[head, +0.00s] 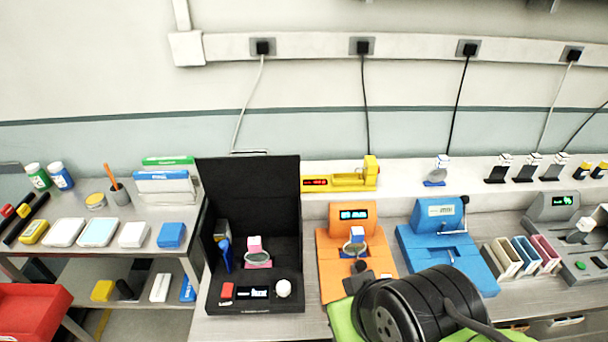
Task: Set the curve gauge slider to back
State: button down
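No label for the curve gauge can be read, so I cannot tell for sure which device it is. A yellow device (345,182) with a red display and a raised block at its right end sits on the back ledge. A blue device (447,240) with a small screen and a thin metal rod stands on the bench. A grey device (552,208) with a green display stands at the far right. No slider position can be read at this size. My gripper is not in view.
An orange station (337,250) and an open black case (250,180) stand left of the blue device. Coloured holders (522,257) stand to its right. A large black cylindrical part, likely my arm, covers the front centre. A side table (110,213) holds boxes and bottles.

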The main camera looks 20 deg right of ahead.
aim_at(360, 265)
jog(key=z, duration=0.8)
jog(key=i+l+u, duration=0.15)
jog(key=l+u, duration=0.7)
jog(key=l, duration=0.15)
